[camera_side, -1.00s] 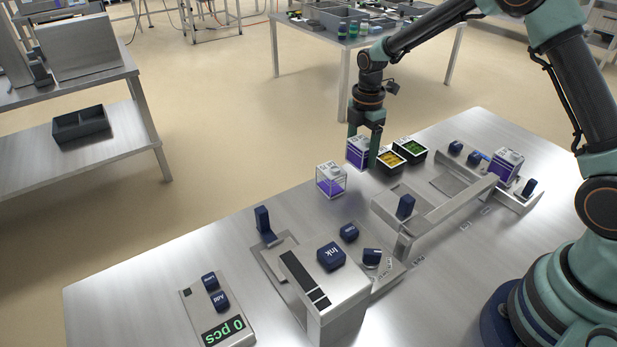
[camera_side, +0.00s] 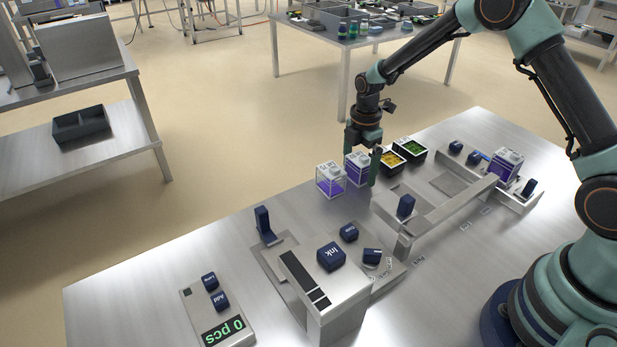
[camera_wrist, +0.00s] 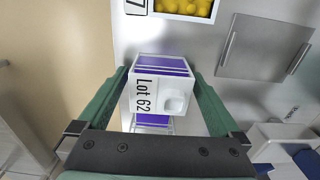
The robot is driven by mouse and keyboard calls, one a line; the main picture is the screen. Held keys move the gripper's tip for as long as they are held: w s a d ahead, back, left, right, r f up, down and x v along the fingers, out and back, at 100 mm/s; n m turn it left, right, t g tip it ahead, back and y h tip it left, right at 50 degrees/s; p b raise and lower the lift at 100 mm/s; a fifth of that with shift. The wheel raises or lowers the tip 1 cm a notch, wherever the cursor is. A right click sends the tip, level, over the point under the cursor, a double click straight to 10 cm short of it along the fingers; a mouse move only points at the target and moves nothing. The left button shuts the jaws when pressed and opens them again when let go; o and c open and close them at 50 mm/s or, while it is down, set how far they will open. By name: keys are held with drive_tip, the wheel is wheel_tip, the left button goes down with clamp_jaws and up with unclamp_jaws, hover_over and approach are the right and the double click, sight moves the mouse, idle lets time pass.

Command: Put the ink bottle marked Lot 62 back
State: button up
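The ink bottle marked Lot 62 (camera_wrist: 157,92) is a white-capped block with purple sides. In the side view the Lot 62 bottle (camera_side: 357,169) is upright between the fingers of my gripper (camera_side: 361,165). A third purple bottle (camera_side: 508,165) sits in the machine at the right.
Bins of yellow (camera_side: 391,160) and green (camera_side: 411,149) pieces stand right behind my gripper. A metal rail machine (camera_side: 450,212) lies to the right. A station with a navy Ink block (camera_side: 331,256) and a counter reading 0 pcs (camera_side: 222,331) are nearer. The table's left rear is clear.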

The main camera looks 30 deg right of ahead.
drive_tip(key=shift+r, duration=0.1)
drive_tip(key=s+a+r+m+t, duration=0.1)
drive_tip(key=s+r+m, duration=0.3)
drive_tip(key=r, duration=0.7)
drive_tip(key=s+r+m+t, duration=0.1)
drive_tip(key=s+r+m, duration=0.3)
drive_tip(key=r, duration=0.7)
drive_tip(key=s+a+r+m+t, duration=0.1)
drive_tip(key=s+r+m+t, duration=0.1)
drive_tip(key=s+m, duration=0.8)
drive_tip(key=shift+s+t, duration=0.65)
drive_tip(key=shift+t, duration=0.15)
